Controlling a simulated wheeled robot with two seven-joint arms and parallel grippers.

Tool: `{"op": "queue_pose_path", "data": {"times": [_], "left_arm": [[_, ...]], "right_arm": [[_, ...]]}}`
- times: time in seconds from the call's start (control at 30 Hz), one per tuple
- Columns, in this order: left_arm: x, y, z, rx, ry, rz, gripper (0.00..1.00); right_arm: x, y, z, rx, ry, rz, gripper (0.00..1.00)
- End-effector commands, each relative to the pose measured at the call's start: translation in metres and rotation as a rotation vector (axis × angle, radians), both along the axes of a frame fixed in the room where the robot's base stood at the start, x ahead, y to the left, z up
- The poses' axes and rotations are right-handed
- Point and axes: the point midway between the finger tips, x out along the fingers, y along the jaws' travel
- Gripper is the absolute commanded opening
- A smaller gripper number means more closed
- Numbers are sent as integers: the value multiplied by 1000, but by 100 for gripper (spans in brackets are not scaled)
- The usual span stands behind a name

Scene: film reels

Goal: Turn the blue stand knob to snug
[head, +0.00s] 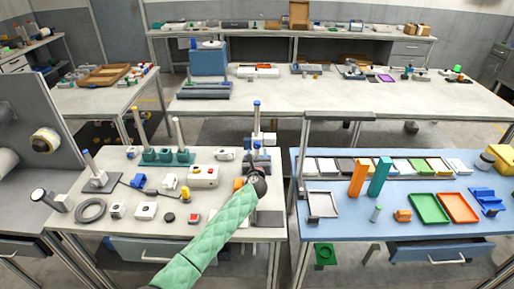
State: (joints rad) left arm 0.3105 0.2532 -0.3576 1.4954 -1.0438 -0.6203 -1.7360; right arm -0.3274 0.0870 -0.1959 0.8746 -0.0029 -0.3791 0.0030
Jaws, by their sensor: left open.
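My left arm, in a green sleeve, reaches up from the bottom centre of the head view. My left gripper (257,176) is at its dark end, open, in front of a stand on the right part of the white-topped bench. The stand has a blue-capped upright post (256,115) and blue parts (258,156) low down, just beyond the gripper. Which blue part is the knob is too small to tell. The gripper partly hides the stand's lower part, and contact cannot be told. My right gripper is not in view.
A blue bench (350,228) with trays and upright orange and teal blocks stands to the right, past a narrow gap.

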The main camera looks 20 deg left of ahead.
Motion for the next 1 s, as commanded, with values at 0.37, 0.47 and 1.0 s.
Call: {"op": "queue_pose_path", "data": {"times": [0.37,0.47,1.0], "left_arm": [[32,9,0,-2,0,0,52],[33,9,-1,-2,0,0,52],[32,9,-1,-6,-1,0,7]], "right_arm": [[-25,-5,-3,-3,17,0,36],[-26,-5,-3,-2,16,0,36],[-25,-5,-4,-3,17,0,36]]}}
